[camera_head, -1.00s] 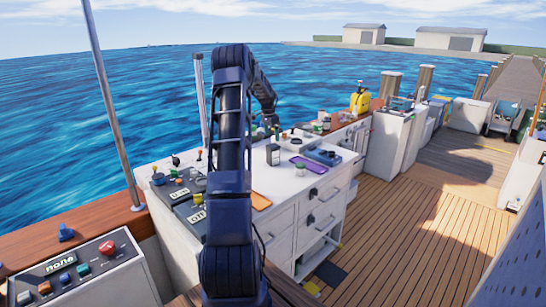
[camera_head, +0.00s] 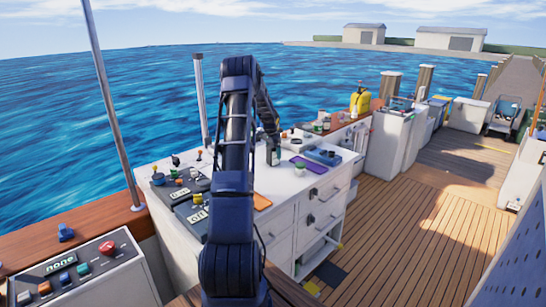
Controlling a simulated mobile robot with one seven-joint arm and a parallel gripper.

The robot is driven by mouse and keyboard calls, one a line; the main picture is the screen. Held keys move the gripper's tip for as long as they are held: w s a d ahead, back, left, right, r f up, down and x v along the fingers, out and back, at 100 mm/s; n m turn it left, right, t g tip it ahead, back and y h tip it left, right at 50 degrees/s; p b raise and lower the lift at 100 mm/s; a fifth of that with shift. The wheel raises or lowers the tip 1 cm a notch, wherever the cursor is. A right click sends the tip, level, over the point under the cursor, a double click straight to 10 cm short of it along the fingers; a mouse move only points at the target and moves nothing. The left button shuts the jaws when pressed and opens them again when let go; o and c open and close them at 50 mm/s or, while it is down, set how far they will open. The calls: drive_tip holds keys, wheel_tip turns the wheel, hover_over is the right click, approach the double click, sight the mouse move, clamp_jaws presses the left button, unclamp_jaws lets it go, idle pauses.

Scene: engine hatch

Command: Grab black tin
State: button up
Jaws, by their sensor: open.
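The black tin (camera_head: 276,157) is a small dark upright container on the white counter top. It stands left of the purple tray. My arm reaches over the counter, and my gripper (camera_head: 272,143) points down at the tin, very close to it or around its top. The jaws are open. The fingers are small and dark here, so I cannot tell whether they touch the tin. My arm hides part of the counter left of the tin.
A purple tray (camera_head: 308,165), a small green-lidded jar (camera_head: 299,169) and a blue tool case (camera_head: 324,156) lie to the right. An orange flat item (camera_head: 262,202) lies nearer. Control panels (camera_head: 185,190) fill the left. Several small containers stand behind.

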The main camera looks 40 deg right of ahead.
drive_tip(key=c, duration=1.3)
drive_tip(key=shift+r, duration=0.15)
